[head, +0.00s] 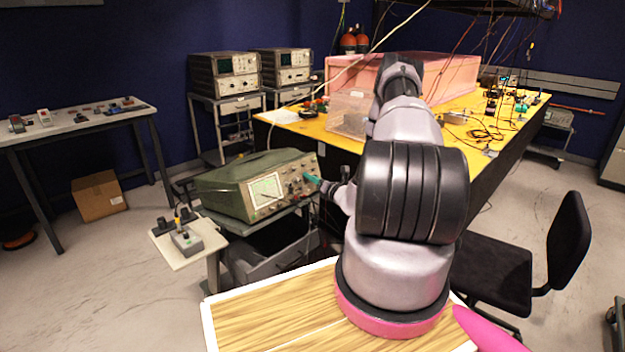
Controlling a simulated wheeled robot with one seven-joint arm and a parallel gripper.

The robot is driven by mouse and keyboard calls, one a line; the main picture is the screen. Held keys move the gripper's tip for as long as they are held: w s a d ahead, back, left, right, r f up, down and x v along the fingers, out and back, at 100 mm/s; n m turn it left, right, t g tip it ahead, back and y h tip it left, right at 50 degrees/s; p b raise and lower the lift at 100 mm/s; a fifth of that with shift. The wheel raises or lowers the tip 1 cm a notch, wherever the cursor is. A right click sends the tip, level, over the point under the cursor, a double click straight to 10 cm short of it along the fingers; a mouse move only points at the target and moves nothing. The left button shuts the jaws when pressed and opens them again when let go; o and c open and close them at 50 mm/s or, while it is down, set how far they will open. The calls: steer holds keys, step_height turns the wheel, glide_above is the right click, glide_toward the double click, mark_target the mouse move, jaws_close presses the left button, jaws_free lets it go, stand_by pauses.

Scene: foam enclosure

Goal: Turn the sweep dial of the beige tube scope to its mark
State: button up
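A tube scope (233,187) with an olive-green case and a paler front panel stands on a cart left of the middle. Its lit screen is at the panel's left and several knobs are to the right. My gripper (312,180) has teal fingertips at the right part of this panel, by the knobs. From here I cannot tell whether the fingers touch a dial, or whether they are open or shut. The sweep dial and its mark are too small to make out. Two other beige-grey scopes (224,75) (286,67) stand on carts at the back.
A small shelf with a grey box (187,242) juts out left of the scope's cart. A yellow bench (312,127) with a clear bin (349,113) lies behind my arm. A black chair (497,272) is at the right. Open floor lies at the left.

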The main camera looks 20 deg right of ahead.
steer(key=s+d, duration=0.2)
steer(key=s, duration=0.8)
steer(key=shift+s+r, duration=0.2)
steer(key=shift+s, duration=0.15)
